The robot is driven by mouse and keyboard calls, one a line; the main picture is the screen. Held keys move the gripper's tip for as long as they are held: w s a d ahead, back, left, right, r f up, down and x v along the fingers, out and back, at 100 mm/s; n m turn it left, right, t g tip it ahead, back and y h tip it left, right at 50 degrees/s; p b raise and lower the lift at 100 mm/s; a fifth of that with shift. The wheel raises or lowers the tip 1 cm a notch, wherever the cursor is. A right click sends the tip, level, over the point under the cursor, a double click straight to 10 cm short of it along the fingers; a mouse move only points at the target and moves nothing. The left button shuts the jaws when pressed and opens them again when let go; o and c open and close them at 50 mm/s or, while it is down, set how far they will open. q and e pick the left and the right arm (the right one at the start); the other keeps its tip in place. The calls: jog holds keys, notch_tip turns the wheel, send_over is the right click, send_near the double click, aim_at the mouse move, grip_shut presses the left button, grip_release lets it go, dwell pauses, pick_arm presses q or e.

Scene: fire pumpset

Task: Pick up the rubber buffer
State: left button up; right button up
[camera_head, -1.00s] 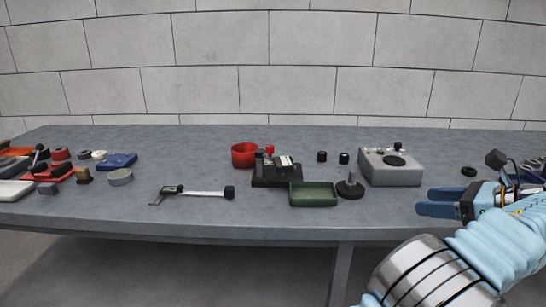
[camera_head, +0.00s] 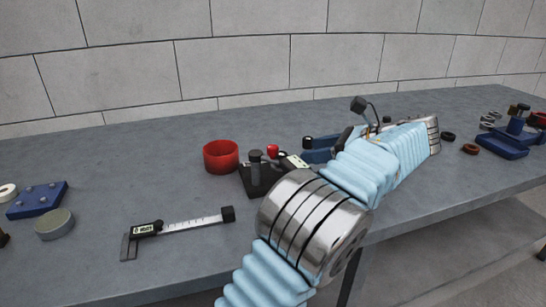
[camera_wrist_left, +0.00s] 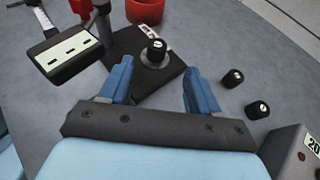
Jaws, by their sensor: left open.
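Two small black cylinders, likely rubber buffers, stand on the table right of my left gripper in the left wrist view: one farther (camera_wrist_left: 232,78), one nearer (camera_wrist_left: 257,110). In the head view a small black cylinder (camera_head: 308,141) shows just behind my left gripper (camera_head: 318,152). The gripper's blue fingers are apart and empty in the left wrist view (camera_wrist_left: 158,68), above the near part of a black stand (camera_wrist_left: 155,88) with a round knob. Neither cylinder is between the fingers. My left arm hides part of the table middle in the head view. My right gripper is not in view.
A red cup (camera_head: 221,157) stands beside the black stand; a caliper (camera_head: 180,225) lies in front. A grey box (camera_wrist_left: 303,150) is close at right in the wrist view. A blue block (camera_head: 37,200) and grey disc (camera_head: 55,223) are left. The back left table is clear.

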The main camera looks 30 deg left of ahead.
aim_at(281, 154)
pick_arm(q)
jog(key=x, duration=1)
jog(key=shift+s+d+f, duration=0.1)
jog(key=shift+s, duration=0.05)
jog(key=c, duration=1)
